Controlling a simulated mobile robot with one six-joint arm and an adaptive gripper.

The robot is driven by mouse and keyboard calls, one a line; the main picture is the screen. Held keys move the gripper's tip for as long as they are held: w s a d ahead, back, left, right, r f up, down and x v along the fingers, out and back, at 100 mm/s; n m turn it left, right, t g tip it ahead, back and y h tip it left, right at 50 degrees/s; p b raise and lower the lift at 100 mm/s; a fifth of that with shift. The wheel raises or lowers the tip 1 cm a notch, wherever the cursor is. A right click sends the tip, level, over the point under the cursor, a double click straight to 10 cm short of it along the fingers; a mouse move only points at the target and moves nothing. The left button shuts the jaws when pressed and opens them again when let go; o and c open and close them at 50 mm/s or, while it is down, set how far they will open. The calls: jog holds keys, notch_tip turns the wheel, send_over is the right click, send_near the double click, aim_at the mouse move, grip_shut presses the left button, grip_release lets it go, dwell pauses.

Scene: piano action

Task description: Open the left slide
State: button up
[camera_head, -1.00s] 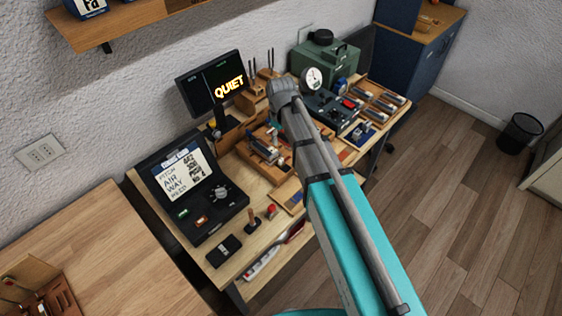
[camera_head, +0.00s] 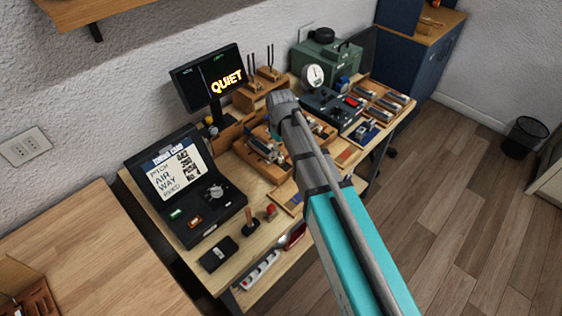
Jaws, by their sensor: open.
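My arm reaches from the lower right over the workbench (camera_head: 262,228). Its grey wrist end is above the middle of the bench, over a wooden fixture (camera_head: 252,158). My gripper's fingers are hidden behind the wrist and forearm. The fixture carries small metal parts, and its right portion is partly covered by my arm. I cannot make out which part is the left slide, or whether it is open or shut.
A black console (camera_head: 182,200) and a monitor reading "QUIET" (camera_head: 212,80) stand left of the fixture. A green machine with a dial (camera_head: 328,60) stands at the back right. A red-topped stamp (camera_head: 270,212) and a dark box (camera_head: 218,254) are near the front edge.

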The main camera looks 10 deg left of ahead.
aim_at(281, 157)
jog(key=shift+f+b, duration=1.95)
jog(key=shift+f, duration=0.35)
grip_shut()
